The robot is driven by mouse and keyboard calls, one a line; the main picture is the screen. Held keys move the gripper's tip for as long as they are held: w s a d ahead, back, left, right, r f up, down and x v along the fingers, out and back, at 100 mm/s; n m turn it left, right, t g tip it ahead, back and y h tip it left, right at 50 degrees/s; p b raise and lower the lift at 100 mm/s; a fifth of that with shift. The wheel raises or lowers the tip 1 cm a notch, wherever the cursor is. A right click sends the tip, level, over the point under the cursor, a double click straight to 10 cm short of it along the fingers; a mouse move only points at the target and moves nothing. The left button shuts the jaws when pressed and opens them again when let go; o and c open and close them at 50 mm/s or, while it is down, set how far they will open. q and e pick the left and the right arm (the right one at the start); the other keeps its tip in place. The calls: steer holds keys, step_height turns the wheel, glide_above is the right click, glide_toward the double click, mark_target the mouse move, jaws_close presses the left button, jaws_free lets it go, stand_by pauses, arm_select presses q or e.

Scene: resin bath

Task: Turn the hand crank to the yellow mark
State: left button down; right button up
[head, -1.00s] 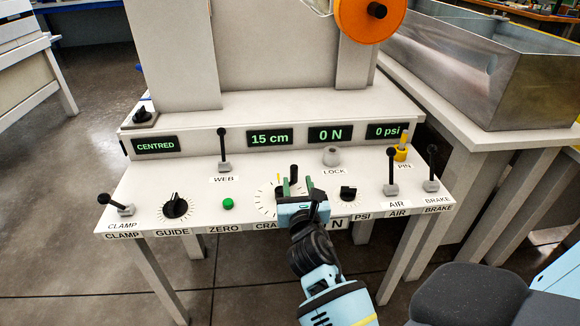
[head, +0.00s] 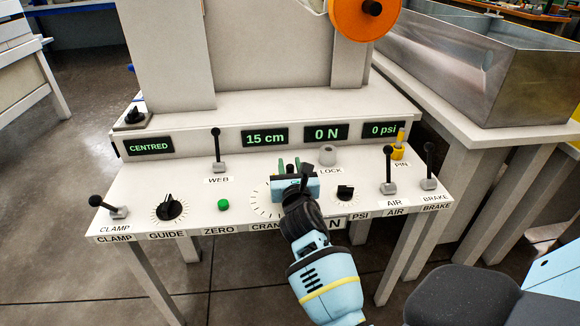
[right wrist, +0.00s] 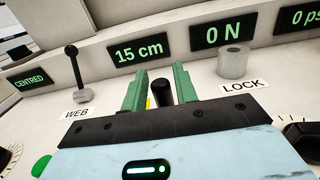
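The hand crank's dial (head: 258,202) is on the white panel, with tick marks around its rim. The crank's black upright handle (right wrist: 162,92) shows between the green fingers of my right gripper (right wrist: 160,72). The fingers are open, one on each side of the handle; the right finger looks very close to it, but contact cannot be told. A small piece of the yellow mark (right wrist: 149,103) shows beside the left finger. In the head view my right gripper (head: 290,163) covers most of the dial and crank arm. My left gripper is not in view.
The WEB lever (head: 217,150) stands left of the crank, the grey LOCK knob (head: 327,155) behind right, and the PSI knob (head: 345,191) to the right. A green ZERO button (head: 223,205) is at left. Displays read CENTRED, 15 cm, 0 N and 0 psi.

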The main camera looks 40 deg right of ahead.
steer(key=c, duration=0.5)
jaws_close()
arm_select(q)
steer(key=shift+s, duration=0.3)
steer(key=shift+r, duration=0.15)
